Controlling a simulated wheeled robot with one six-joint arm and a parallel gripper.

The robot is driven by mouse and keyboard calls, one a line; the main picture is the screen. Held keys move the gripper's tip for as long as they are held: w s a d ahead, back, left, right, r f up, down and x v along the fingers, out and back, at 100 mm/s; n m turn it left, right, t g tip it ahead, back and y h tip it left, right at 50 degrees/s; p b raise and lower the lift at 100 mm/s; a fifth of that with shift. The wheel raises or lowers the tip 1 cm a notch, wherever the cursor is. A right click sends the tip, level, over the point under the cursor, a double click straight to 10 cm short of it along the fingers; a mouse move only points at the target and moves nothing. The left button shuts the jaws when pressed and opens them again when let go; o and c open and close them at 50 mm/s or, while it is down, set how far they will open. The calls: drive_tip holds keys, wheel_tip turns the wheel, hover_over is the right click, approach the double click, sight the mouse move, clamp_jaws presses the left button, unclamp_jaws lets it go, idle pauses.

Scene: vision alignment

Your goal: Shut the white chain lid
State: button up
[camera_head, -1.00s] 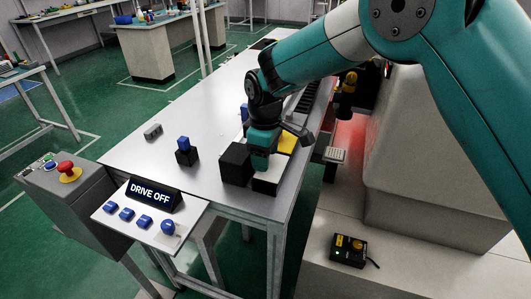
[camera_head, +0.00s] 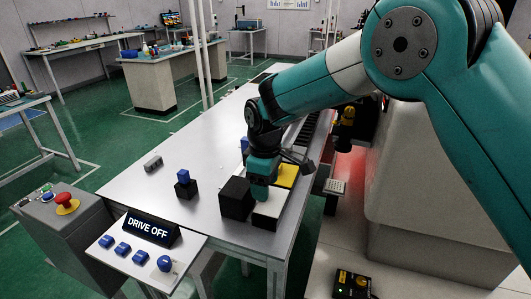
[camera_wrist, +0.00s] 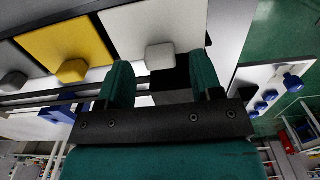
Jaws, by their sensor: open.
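The white chain lid (camera_head: 268,219) lies at the near right end of the table in the head view. In the wrist view the white lid (camera_wrist: 150,25) is a pale flat panel with a squarish white knob (camera_wrist: 160,56) at its edge. My gripper (camera_head: 262,196) points down over the lid, beside a black block. In the wrist view my gripper (camera_wrist: 162,80) is open, its two green fingers apart on either side of the line to the knob. The knob appears just beyond the fingertips, not clamped. A dark gap shows past the knob's edge; part of the lid is hidden.
A yellow panel (camera_wrist: 68,40) with its own knob lies beside the white one. A black block (camera_head: 236,198) stands left of my gripper. The DRIVE OFF panel (camera_head: 150,229) is at front left.

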wheel_tip(320, 180, up, 16)
drive_tip(key=b, duration=0.2)
